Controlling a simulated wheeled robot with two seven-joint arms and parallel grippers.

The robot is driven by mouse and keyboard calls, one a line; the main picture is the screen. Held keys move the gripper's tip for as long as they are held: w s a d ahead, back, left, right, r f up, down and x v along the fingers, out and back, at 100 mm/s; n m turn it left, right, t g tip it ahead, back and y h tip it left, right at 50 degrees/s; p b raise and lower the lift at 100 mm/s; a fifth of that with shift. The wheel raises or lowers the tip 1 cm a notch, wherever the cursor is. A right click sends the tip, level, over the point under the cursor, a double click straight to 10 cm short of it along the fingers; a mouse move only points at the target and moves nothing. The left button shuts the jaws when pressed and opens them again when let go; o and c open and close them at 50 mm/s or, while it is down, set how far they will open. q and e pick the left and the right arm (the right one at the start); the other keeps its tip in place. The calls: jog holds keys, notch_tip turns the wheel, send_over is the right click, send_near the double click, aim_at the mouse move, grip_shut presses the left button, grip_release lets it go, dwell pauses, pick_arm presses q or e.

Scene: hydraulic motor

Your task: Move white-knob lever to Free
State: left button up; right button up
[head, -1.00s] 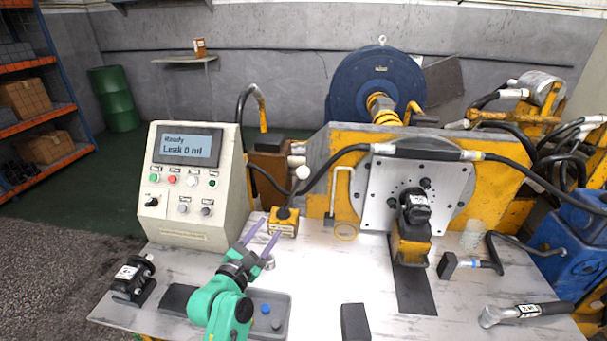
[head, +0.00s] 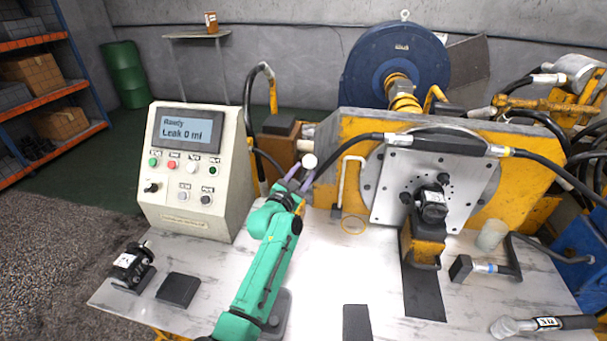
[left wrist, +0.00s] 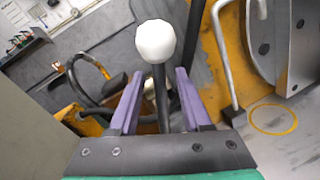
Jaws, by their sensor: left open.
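In the left wrist view the knob (left wrist: 156,41) is just beyond the fingertips, and the rod runs down between the two fingers. My left gripper (head: 298,179) is open, its purple fingers on either side of the rod just below the knob. In the left wrist view the fingers (left wrist: 154,88) are apart from the rod. The lever's yellow base is hidden behind my left arm. No Free marking can be read. My right gripper is not in view.
The control box (head: 190,222) with a screen reading "Ready, Leak 0 ml" stands left of the lever. A white bent handle (head: 345,180) and the yellow motor stand (head: 365,125) are close on the right. A black hose passes near the knob.

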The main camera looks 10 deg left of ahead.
pick_arm(q)
jog(key=shift+w, duration=0.2)
grip_shut()
jog(key=shift+f, duration=0.15)
dwell(1.2)
